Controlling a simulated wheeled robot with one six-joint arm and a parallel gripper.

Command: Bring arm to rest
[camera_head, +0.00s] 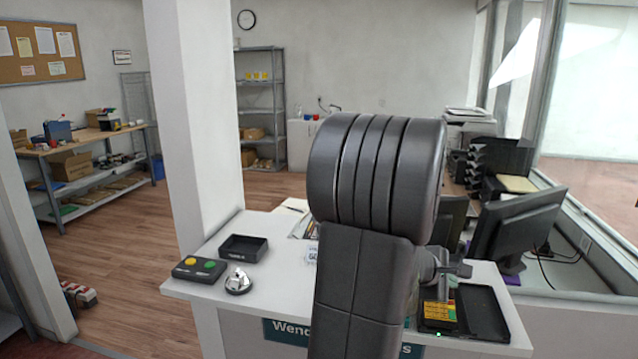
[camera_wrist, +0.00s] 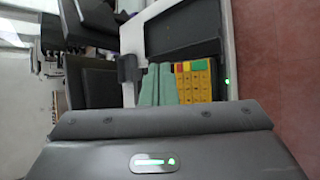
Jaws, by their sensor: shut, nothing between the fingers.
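My gripper (camera_wrist: 158,70) shows in the wrist view as two pale green fingers side by side, closed together with nothing between them. Its grey body with a small green light fills the bottom of that view. In the head view my raised arm (camera_head: 365,220) stands large in the middle, bent at the elbow. A grey part at its wrist end (camera_head: 442,270) shows to its right above the counter; the fingertips cannot be made out there.
The white counter (camera_head: 180,288) lies around my arm. A black tray (camera_head: 485,310) with a yellow-keyed device (camera_head: 437,316) is on its right, near a monitor (camera_head: 515,225). On the left are an empty dark tray (camera_head: 243,247), a button box (camera_head: 200,268) and a silver bell (camera_head: 237,282).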

